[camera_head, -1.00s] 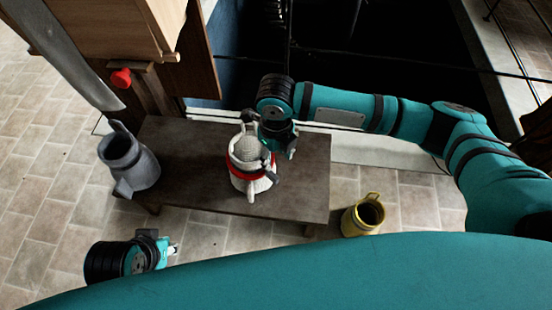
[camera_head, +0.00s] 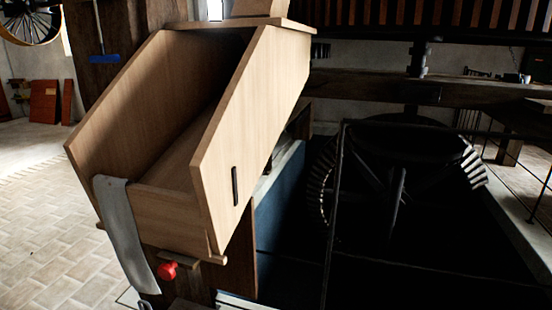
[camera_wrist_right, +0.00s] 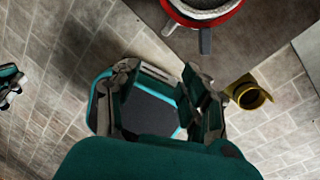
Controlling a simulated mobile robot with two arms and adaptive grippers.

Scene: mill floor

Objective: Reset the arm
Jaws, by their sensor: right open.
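My right gripper (camera_wrist_right: 160,85) fills the middle of the right wrist view. Its two dark jointed fingers stand apart, and I see nothing held between them. The white vessel with a red band (camera_wrist_right: 203,14) is at the top edge, apart from the fingers and partly cut off. A small teal and black part at the left edge appears to be my left gripper (camera_wrist_right: 9,86); it is cut off, so its jaws cannot be read. Neither arm shows in the head view.
In the head view, a wooden chute (camera_head: 238,120) with a hanging metal strip (camera_head: 126,232) and red knob (camera_head: 167,271) stands before a dark gear pit (camera_head: 400,220).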

